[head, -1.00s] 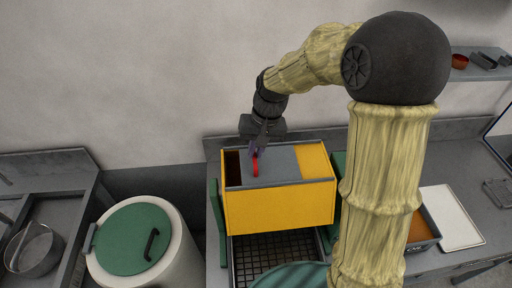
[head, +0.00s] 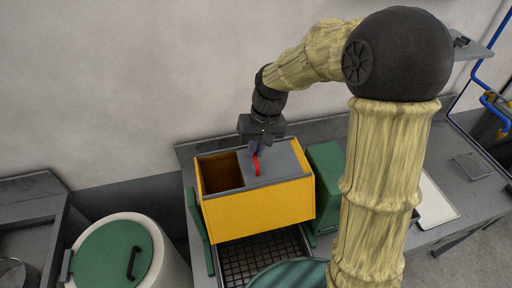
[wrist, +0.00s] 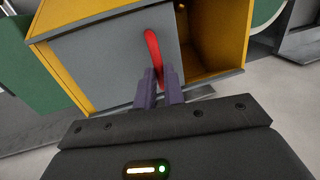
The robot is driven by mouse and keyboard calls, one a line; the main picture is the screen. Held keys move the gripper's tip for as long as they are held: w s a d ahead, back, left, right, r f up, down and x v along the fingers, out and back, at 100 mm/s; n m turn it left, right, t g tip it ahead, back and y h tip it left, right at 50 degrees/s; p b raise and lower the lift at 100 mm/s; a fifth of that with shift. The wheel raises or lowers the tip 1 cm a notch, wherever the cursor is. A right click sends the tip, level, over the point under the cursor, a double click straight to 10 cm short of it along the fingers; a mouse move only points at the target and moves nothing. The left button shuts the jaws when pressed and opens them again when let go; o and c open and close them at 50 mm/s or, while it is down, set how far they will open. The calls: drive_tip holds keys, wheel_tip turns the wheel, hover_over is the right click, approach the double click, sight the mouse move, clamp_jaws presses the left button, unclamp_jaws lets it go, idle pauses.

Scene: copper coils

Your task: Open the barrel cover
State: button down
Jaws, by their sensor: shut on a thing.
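The barrel is a yellow open-topped box (head: 255,212) in the middle of the head view; its yellow wall also shows in the wrist view (wrist: 236,30). Its cover is a flat grey plate (head: 287,162) with a red handle (head: 256,166). The cover lies over the right part of the top, and a dark opening (head: 220,172) shows at the left. In the wrist view the cover (wrist: 105,60) lies left of the opening (wrist: 195,62). My gripper (wrist: 159,78) is shut on the red handle (wrist: 153,48); its purple fingers also show above the cover in the head view (head: 255,148).
A green-lidded bin (head: 110,252) stands at the left. A green block (head: 325,170) stands right of the barrel, and a black grate (head: 262,256) lies in front. The grey bench (head: 385,170) has a white tray (head: 437,208) at right. A wall is behind.

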sight(268, 160)
drive_tip(key=c, duration=1.5)
unclamp_jaws()
drive_tip(key=shift+r, duration=0.1)
drive_tip(key=d+r+b, duration=0.3)
drive_tip(key=r, duration=1.4)
drive_tip(key=shift+w+d+b, duration=0.15)
drive_tip(key=shift+w+b, duration=0.15)
drive_tip(key=shift+w+d+f, duration=0.1)
